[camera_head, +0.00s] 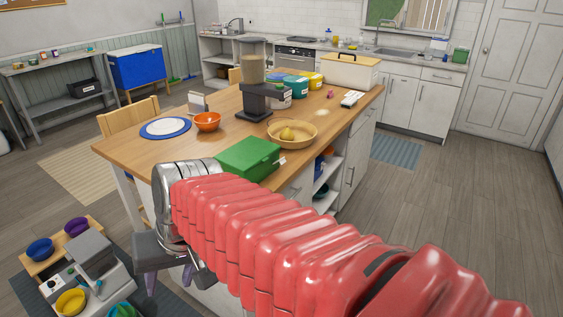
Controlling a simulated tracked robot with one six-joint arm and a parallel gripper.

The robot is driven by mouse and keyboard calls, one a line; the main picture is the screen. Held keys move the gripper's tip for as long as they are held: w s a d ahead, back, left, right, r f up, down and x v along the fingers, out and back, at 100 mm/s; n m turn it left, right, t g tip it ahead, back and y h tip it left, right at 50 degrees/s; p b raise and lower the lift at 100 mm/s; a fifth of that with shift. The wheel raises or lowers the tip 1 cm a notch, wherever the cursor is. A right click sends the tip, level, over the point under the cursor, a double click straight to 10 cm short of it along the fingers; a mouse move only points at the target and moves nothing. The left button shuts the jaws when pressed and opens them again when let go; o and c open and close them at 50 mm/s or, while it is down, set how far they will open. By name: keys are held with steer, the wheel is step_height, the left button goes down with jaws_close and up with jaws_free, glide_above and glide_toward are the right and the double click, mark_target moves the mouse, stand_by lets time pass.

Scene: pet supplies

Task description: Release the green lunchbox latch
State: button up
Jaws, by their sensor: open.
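The green lunchbox (247,157) sits on the wooden top of the island, close to its near edge. Its lid looks closed. A small pale piece shows at its right end; I cannot tell whether it is the latch. My red arm passes in front of the lunchbox's near side and hides part of it. My gripper (170,280) is open and points downward, left of and below the lunchbox in the picture, in front of the island. It is apart from the lunchbox and seems to hold nothing.
A wooden tray (310,131), an orange bowl (207,121) and a dispenser (254,82) stand on the island beyond the lunchbox. A blue-rimmed plate (166,128) lies at left. Low at left, a grey machine (92,254) stands near several bowls. The floor at right is clear.

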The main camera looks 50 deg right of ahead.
steer(key=w+d+f+m+y, duration=0.1)
steer(key=w+d+m+y, duration=0.3)
steer(key=w+d+m, duration=0.6)
steer(key=m+t+h, duration=0.5)
steer(key=m+t, duration=0.9)
steer(key=m, duration=0.7)
glide_toward(283, 160)
steer(key=s, duration=0.4)
steer(key=shift+w+d+r, duration=0.1)
steer(key=shift+w, duration=0.1)
steer(key=w, duration=1.3)
steer(key=shift+w+a, duration=0.3)
steer(key=shift+w, duration=0.05)
